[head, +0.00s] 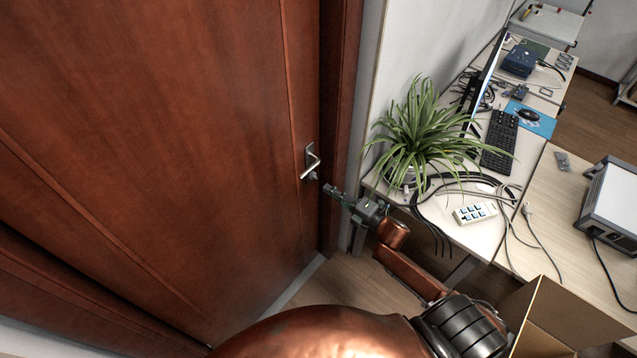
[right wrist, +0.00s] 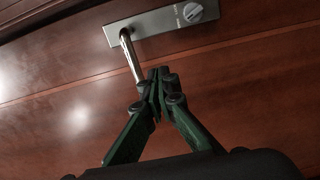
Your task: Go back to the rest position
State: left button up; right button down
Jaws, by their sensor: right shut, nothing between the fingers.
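My right gripper (head: 331,191) is in front of the brown wooden door (head: 170,120), close to the metal door handle (head: 310,162). In the right wrist view its two green fingers (right wrist: 159,80) are shut with nothing between them. The handle's lever (right wrist: 131,56) shows just past the fingertips, on their left; I cannot tell whether they touch it. The handle plate and lock knob (right wrist: 191,12) are at the top of that view. The door looks shut. My left gripper is not in view.
Right of the door stands a desk (head: 480,225) with a leafy potted plant (head: 420,130), cables, a power strip (head: 475,212) and a keyboard (head: 499,140). A grey instrument (head: 612,200) is on the right. An open cardboard box (head: 560,315) is at the lower right, near my arm.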

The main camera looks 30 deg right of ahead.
jog(key=shift+v, duration=1.35)
jog(key=s+d+f+m+g+h, duration=0.2)
jog(key=s+f+m, duration=0.25)
jog(key=f, duration=0.75)
jog(key=s+d+f+m+g+h, duration=0.25)
jog(key=s+f+m, duration=0.2)
jog(key=f, duration=0.75)
jog(key=s+d+f+m+g+h, duration=0.25)
jog(key=s+f, duration=0.35)
jog(key=f, duration=0.6)
jog(key=s+a+f+m+g, duration=0.2)
jog(key=s+f+m, duration=0.1)
jog(key=s+f, duration=0.55)
jog(key=s+a+f+m+g, duration=0.2)
jog(key=s+f+m+g, duration=0.1)
jog(key=s+f, duration=0.55)
jog(key=s+a+f+m+g, duration=0.1)
jog(key=s+a, duration=0.3)
jog(key=s, duration=0.5)
jog(key=s+a+f+m+g, duration=0.2)
jog(key=s+a+f+g, duration=0.1)
jog(key=s, duration=0.7)
jog(key=shift+s+a+f+y, duration=0.35)
jog(key=shift+a+f, duration=0.1)
jog(key=shift+f, duration=0.35)
